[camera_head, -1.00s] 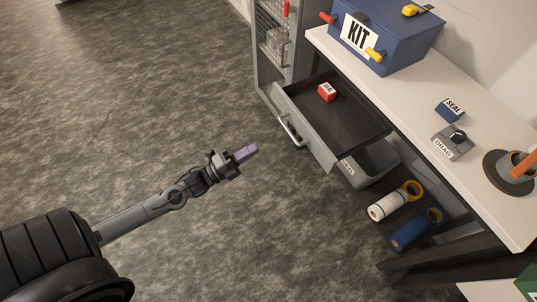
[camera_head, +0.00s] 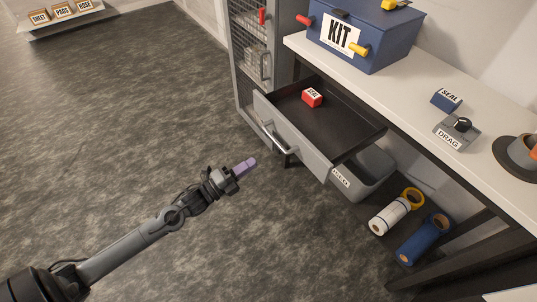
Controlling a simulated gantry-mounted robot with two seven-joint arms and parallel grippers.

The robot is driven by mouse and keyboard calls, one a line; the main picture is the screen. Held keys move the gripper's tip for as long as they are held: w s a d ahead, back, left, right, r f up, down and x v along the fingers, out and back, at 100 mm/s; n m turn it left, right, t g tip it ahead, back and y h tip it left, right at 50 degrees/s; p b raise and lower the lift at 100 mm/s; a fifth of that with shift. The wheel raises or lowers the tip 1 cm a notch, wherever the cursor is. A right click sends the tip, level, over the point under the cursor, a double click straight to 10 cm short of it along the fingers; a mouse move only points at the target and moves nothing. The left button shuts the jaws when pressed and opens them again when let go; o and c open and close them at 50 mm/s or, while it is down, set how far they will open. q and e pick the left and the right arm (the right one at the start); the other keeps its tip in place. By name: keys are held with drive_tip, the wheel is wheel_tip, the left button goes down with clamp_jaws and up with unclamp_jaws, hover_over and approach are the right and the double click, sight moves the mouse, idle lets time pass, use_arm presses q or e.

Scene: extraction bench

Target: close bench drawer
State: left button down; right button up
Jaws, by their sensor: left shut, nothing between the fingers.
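The bench drawer (camera_head: 305,143) is pulled out from under the white bench top (camera_head: 412,88). Its grey front has a metal bar handle (camera_head: 275,137), and its dark inside shows. A small red labelled block (camera_head: 312,97) lies in it. My left gripper (camera_head: 248,167) is shut, with its purple fingertips together and nothing in them. It is to the left of the drawer front and appears apart from it. My right gripper is not in view.
A blue KIT box (camera_head: 364,36), a SEAL block (camera_head: 446,100) and a DRAG dial (camera_head: 457,131) stand on the bench. Below are a grey bin (camera_head: 363,176), a white roll (camera_head: 391,214) and a blue roll (camera_head: 420,241). A mesh cabinet (camera_head: 262,62) stands behind. The floor at left is clear.

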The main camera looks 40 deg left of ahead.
use_arm(q)
drive_tip(key=b+x, duration=0.2)
drive_tip(key=x, duration=0.5)
drive_tip(key=shift+w, duration=0.35)
drive_tip(key=shift+r, duration=0.1)
